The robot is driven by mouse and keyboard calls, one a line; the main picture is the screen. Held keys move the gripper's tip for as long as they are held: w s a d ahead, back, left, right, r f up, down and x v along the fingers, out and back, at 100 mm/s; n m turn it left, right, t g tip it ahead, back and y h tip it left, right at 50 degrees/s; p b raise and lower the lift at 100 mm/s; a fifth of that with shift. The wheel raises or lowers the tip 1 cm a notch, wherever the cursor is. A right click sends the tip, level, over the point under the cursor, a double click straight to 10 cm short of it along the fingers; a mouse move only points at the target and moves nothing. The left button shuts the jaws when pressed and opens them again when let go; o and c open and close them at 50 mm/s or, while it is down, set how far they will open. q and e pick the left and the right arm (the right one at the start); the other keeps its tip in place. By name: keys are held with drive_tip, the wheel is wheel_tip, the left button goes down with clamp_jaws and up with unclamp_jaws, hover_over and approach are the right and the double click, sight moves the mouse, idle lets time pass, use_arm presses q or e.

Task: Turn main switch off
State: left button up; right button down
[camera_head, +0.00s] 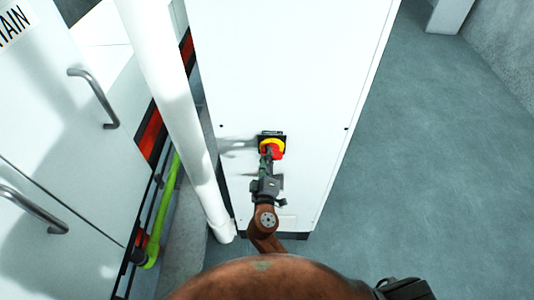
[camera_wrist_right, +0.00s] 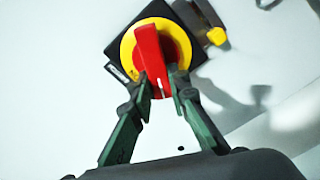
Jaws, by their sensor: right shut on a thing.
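The main switch is a red knob (camera_wrist_right: 149,54) on a yellow disc (camera_wrist_right: 126,50) with a black square plate, mounted on a white cabinet. In the head view the switch (camera_head: 273,145) sits low on the white cabinet's front (camera_head: 285,80). My right gripper (camera_wrist_right: 160,88) is shut on the lower end of the red knob, one finger on each side. In the head view my right gripper (camera_head: 267,162) reaches up to the switch and hides part of it. In the wrist view the knob's grip stands nearly upright, slightly tilted. My left gripper is not in view.
A white vertical post (camera_head: 175,100) stands left of the cabinet. Further left are white doors with metal handles (camera_head: 98,97) and a bright green pipe (camera_head: 163,210). The grey floor (camera_head: 430,170) on the right is clear. A small yellow part (camera_wrist_right: 217,36) is beside the switch.

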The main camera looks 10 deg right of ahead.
drive_tip(key=n+p, duration=0.1)
drive_tip(key=n, duration=0.1)
drive_tip(key=f+n, duration=0.1)
drive_tip(key=n, duration=0.2)
drive_tip(key=shift+a+p, duration=0.2)
drive_tip(key=shift+p, duration=0.15)
idle(0.4)
drive_tip(key=c, duration=1.8)
unclamp_jaws()
drive_tip(key=shift+c, duration=0.2)
drive_tip(key=v, duration=1.1)
drive_tip(key=shift+s, duration=0.4)
drive_tip(key=shift+a, duration=0.1)
